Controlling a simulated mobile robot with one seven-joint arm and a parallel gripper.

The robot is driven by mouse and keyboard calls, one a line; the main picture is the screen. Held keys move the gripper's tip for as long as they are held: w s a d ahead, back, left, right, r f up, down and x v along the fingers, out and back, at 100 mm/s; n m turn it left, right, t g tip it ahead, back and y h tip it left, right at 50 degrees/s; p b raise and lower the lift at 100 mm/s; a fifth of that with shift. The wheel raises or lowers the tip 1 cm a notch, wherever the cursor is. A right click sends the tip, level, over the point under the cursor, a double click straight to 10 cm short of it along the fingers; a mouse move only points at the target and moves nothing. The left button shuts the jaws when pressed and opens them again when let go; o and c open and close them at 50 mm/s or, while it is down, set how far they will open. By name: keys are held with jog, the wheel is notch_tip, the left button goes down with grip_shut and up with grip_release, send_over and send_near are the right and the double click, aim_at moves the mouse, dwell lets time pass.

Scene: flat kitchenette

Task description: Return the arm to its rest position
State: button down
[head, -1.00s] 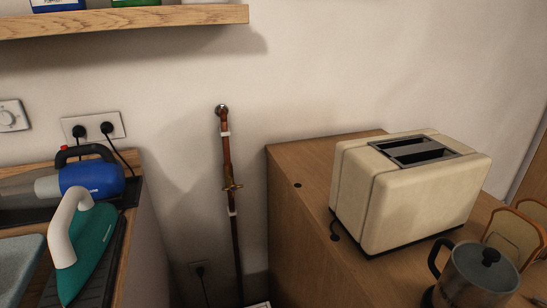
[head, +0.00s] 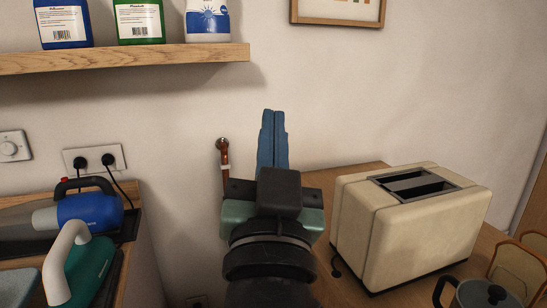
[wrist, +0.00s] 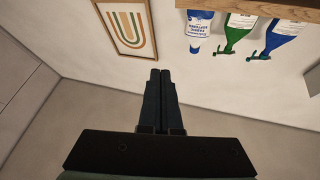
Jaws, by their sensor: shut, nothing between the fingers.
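My gripper (head: 273,140) is raised in the middle of the head view, its blue fingers pointing up in front of the wall. The fingers are pressed together with nothing between them. In the wrist view the shut fingers (wrist: 160,98) show dark at the centre, with bare wall around their tips. My arm comes up from the bottom edge of the head view and hides most of the copper pipe (head: 224,165) and part of the wooden counter.
A cream toaster (head: 410,225) stands on the wooden counter right of my gripper, with a metal pot (head: 480,294) in front. A shelf (head: 130,58) with several bottles is at upper left. A green iron (head: 88,272) and a blue handheld vacuum (head: 90,212) are at left. A framed picture (wrist: 127,29) hangs on the wall.

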jog(key=s+r+n+t, duration=0.2)
jog(key=s+r+t, duration=0.2)
jog(key=s+r, duration=0.6)
notch_tip(320, 180, up, 19)
jog(key=p, duration=1.7)
jog(key=shift+s+n, duration=0.15)
jog(key=shift+n, duration=0.15)
jog(key=shift+f, duration=0.1)
